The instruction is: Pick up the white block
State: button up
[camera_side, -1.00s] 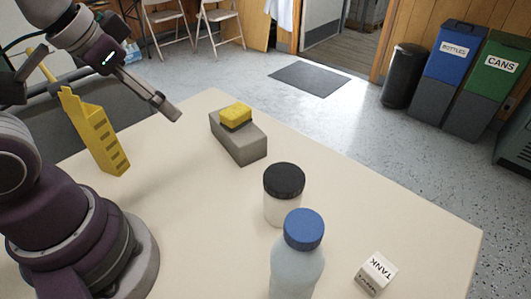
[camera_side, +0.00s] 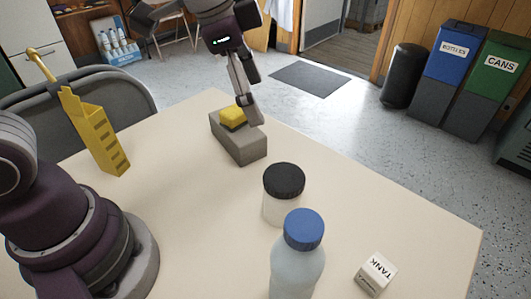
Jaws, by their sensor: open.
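The white block (camera_side: 377,272) is a small cube with the word TANK on its faces. It sits on the table (camera_side: 420,229) at the front right, to the right of the blue-capped bottle. My gripper (camera_side: 252,118) is open and empty of the block. It points down at the back of the table, over or behind the grey block with the yellow piece; the exact gap cannot be told. It is well apart from the white block.
A grey block (camera_side: 238,142) carries a yellow sponge-like piece (camera_side: 232,117). A black-lidded jar (camera_side: 282,197) and a blue-capped bottle (camera_side: 298,258) stand between my gripper and the white block. A yellow slotted holder (camera_side: 97,135) stands at left. The table's right side is clear.

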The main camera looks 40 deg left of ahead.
jog(key=w+d+f+m+g+h, duration=0.1)
jog(key=w+d+f+m+g, duration=0.2)
jog(key=d+m, duration=0.45)
jog(key=m+g+h, duration=0.1)
jog(key=m+h, duration=0.1)
jog(key=m, duration=0.1)
send_near(374, 261)
jog(key=x, duration=1.1)
jog(key=shift+s, duration=0.1)
jog(key=c, duration=1.3)
